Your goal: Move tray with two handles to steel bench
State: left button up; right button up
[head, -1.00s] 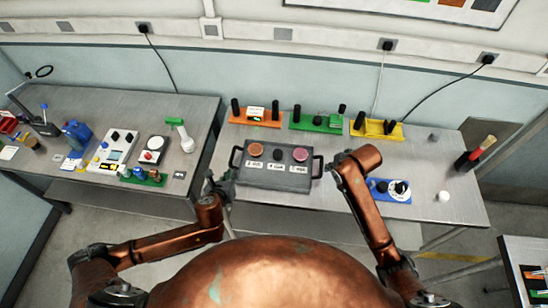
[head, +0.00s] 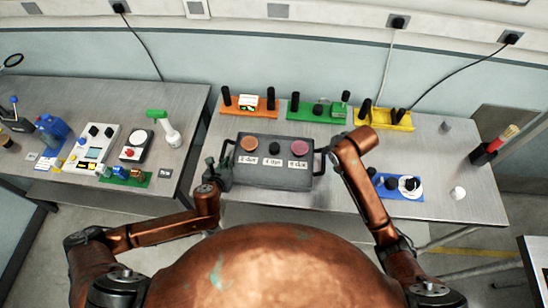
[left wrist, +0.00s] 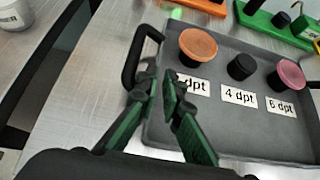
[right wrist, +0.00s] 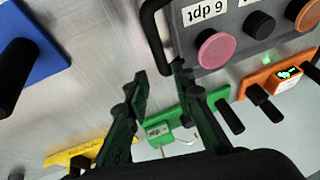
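The grey tray (head: 285,180) lies flat on the right-hand metal bench, with a black handle at each end. It carries an orange, a black and a pink round piece behind white labels. My left gripper (head: 217,164) is at the left handle; in the left wrist view its fingers (left wrist: 161,82) are apart, close to the handle (left wrist: 130,65). My right gripper's fingers (right wrist: 159,76) are apart, with the right handle (right wrist: 152,32) just ahead of the tips. In the head view my right arm hides that gripper. Neither gripper is visibly closed on a handle.
Orange (head: 249,106), green (head: 318,111) and yellow (head: 384,119) fixtures stand behind the tray. A blue fixture (head: 397,187) and a white cup (head: 458,193) lie to its right. The left metal bench (head: 100,105) holds several devices at its front; its back is clear.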

pick_arm(q)
jog(key=shift+a, duration=0.15)
pick_arm(e)
jog(key=shift+a, duration=0.2)
